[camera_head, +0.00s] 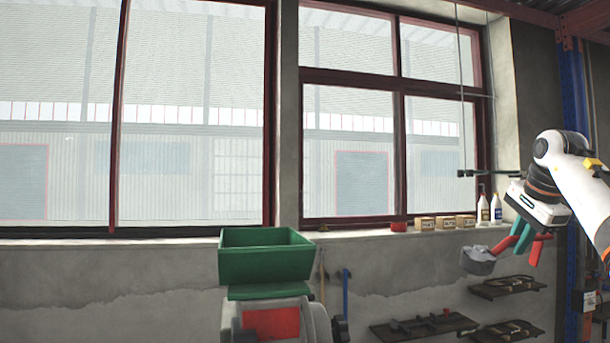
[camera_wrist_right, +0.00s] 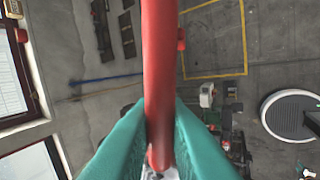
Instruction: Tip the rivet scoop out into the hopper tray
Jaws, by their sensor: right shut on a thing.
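The green hopper tray (camera_head: 265,262) stands on top of a press at the lower middle of the head view; its inside floor is mostly hidden. The rivet scoop has a grey bowl (camera_head: 478,262) and a red handle (camera_wrist_right: 158,70). My right gripper (camera_head: 522,240), with green fingers, is shut on the red handle, which also runs between the fingers (camera_wrist_right: 160,140) in the wrist view. The scoop is in the air, well to the right of the tray and apart from it. I cannot tell what lies in the bowl. My left gripper is not in view.
A window sill with small boxes (camera_head: 446,222) and white bottles (camera_head: 496,208) runs behind the scoop. Dark wall shelves with tools (camera_head: 508,286) are below it. A blue upright (camera_head: 574,100) stands at the right. The space between scoop and tray looks clear.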

